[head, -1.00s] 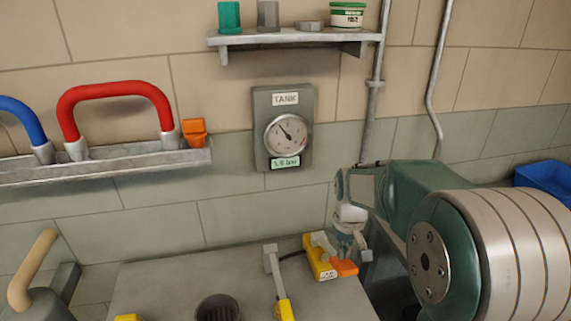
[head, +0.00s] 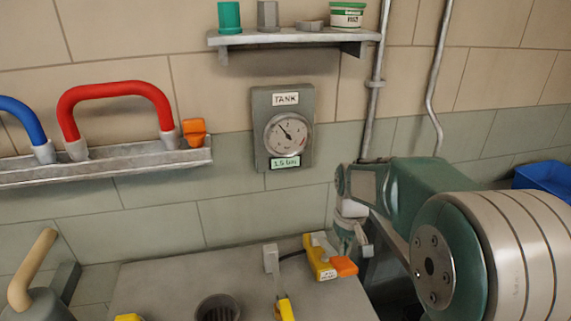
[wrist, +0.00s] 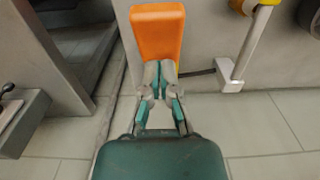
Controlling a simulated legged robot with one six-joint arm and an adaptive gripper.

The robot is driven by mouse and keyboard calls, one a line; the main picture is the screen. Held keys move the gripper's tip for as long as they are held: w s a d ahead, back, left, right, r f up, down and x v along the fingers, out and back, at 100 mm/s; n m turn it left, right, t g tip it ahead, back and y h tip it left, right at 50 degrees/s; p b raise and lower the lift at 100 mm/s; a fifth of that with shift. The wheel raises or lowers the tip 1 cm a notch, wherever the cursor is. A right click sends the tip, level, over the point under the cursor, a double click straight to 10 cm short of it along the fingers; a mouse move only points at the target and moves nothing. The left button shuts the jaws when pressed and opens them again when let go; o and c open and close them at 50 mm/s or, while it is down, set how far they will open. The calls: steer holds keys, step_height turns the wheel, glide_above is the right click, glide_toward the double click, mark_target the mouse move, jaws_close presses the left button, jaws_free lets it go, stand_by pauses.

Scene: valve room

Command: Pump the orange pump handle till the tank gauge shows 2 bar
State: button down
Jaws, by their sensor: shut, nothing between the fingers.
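The orange pump handle (head: 344,266) juts from a yellow pump body (head: 318,257) on the grey bench. In the wrist view the orange handle (wrist: 157,35) stands just beyond my fingertips. My gripper (wrist: 160,84) is shut and empty with its tips close to the handle's near end; I cannot tell whether they touch. In the head view my gripper (head: 356,243) is partly hidden beside the handle. The tank gauge (head: 288,133) hangs on the wall, its needle pointing up and left. Its small green readout (head: 285,162) seems to show 1.5 bar, though the digits are blurred.
The grey bench (head: 170,285) has a round drain (head: 217,308) and a yellow-handled lever (head: 284,308). Red (head: 118,92) and blue (head: 22,122) handles and an orange block (head: 194,132) are on the wall rail. A shelf (head: 290,39) is above the gauge.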

steer(key=shift+f, duration=0.1)
step_height(320, 180, down, 9)
stand_by(1.5)
steer(key=shift+r, duration=4.6)
steer(key=shift+r, duration=2.5)
